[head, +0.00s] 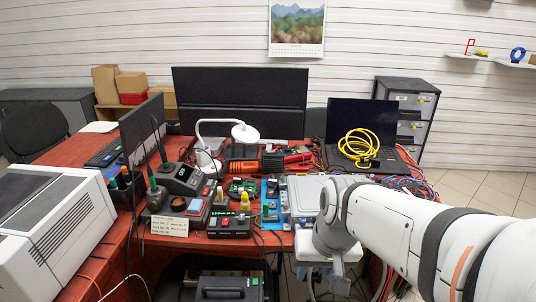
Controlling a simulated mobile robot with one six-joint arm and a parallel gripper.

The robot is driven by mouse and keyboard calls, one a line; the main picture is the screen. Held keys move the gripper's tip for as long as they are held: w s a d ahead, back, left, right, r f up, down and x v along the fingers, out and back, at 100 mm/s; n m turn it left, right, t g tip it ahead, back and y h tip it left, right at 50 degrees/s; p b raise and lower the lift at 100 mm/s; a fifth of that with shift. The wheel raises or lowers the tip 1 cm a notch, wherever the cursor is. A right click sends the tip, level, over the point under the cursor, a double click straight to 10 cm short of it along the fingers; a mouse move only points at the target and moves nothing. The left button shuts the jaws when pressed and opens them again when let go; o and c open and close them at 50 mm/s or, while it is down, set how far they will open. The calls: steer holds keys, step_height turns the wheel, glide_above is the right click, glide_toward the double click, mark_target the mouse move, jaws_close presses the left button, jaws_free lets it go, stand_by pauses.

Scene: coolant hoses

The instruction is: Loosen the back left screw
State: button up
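My gripper (339,282) hangs at the end of my white arm, at the front edge of the red table and low in the head view. I cannot tell whether its fingers are open or shut, and nothing shows clearly in it. A flat silver-grey unit (306,192) lies on the table just behind my arm, which covers its right part. The back left screw cannot be made out; any screws on the unit are too small to see. An orange and black tool (245,166) lies farther back on the red table (120,212).
A soldering station (184,178), a black device with a lit display (229,224) and small bottles crowd the table's left middle. A white lamp (243,133) stands behind. An open laptop (361,119) with a yellow cable coil (360,146) and loose wires fill the right.

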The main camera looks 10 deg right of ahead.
steer(key=w+a+r+m+y+p, duration=0.1)
steer(key=w+a+m+y+p, duration=0.2)
steer(key=w, duration=0.4)
steer(key=w+a+r+m+y+p, duration=0.1)
steer(key=w+a+r+m+y, duration=0.1)
steer(key=w+a+m+y, duration=0.3)
steer(key=m+t+p, duration=0.7)
steer(key=m, duration=0.7)
glide_toward(283, 176)
steer(key=s+a+r, duration=0.7)
steer(key=s+a, duration=0.1)
steer(key=a, duration=0.2)
steer(key=w+d+f+m+t+h, duration=0.1)
steer(key=w+d+f+m, duration=0.1)
steer(key=w+d+f+m+t+h+p, duration=0.1)
steer(key=w+d+f+m, duration=0.1)
steer(key=f+m, duration=0.1)
steer(key=w+d+f+m+t+h, duration=0.1)
steer(key=w+d+f+m, duration=0.1)
steer(key=d, duration=0.1)
steer(key=shift+w+d+f+m+p, duration=0.1)
steer(key=shift+w+f+m+p, duration=0.15)
steer(key=shift+f+m+p, duration=0.15)
steer(key=p+x, duration=0.1)
steer(key=x, duration=0.6)
steer(key=shift+w+f+p, duration=0.2)
steer(key=shift+w+p, duration=0.15)
steer(key=shift+w, duration=0.05)
